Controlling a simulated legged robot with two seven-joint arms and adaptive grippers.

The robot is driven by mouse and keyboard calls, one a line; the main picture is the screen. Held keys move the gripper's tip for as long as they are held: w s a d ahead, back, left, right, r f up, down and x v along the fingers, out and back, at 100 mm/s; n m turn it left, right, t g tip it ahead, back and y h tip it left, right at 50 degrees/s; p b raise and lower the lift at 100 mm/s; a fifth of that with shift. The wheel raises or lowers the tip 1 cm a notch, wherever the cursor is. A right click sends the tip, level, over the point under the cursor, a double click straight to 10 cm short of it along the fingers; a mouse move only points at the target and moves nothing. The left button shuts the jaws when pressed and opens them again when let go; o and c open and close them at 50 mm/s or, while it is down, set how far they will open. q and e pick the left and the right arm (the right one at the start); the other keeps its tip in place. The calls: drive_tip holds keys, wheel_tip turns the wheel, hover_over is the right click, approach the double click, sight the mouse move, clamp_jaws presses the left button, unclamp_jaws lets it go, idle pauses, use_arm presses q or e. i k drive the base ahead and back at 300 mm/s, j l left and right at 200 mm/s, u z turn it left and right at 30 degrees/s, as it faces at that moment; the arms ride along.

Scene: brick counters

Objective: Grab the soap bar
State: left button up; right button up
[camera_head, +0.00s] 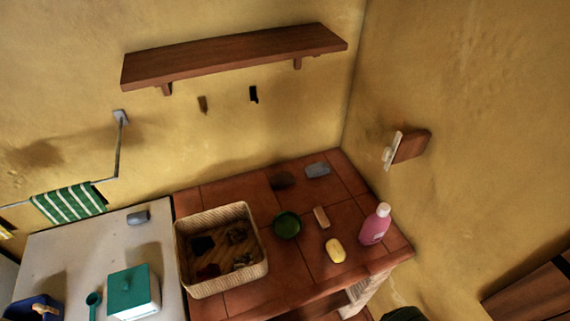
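A yellow, rounded bar (335,250), which looks like the soap bar, lies on the red-brown tiled counter (240,303) near its front edge. It is left of a pink bottle (376,225) with a white cap. A smaller tan-orange block (321,216) lies just behind the yellow bar; I cannot tell its material. Neither of my grippers is in the head view.
A wicker basket (264,268) with dark items stands on the counter's left part, beside a round green dish (287,225). A grey block (317,170) lies at the back. A teal-lidded box (133,291) stands on the pale left surface. A wooden shelf (235,52) hangs above.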

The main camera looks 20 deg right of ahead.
sight(336, 251)
drive_tip(key=l+z, duration=0.1)
drive_tip(key=z, duration=0.2)
drive_tip(key=k+l+z, duration=0.15)
drive_tip(key=z, duration=0.2)
drive_tip(key=j+z, duration=0.2)
drive_tip(key=z, duration=0.55)
drive_tip(key=i, duration=0.05)
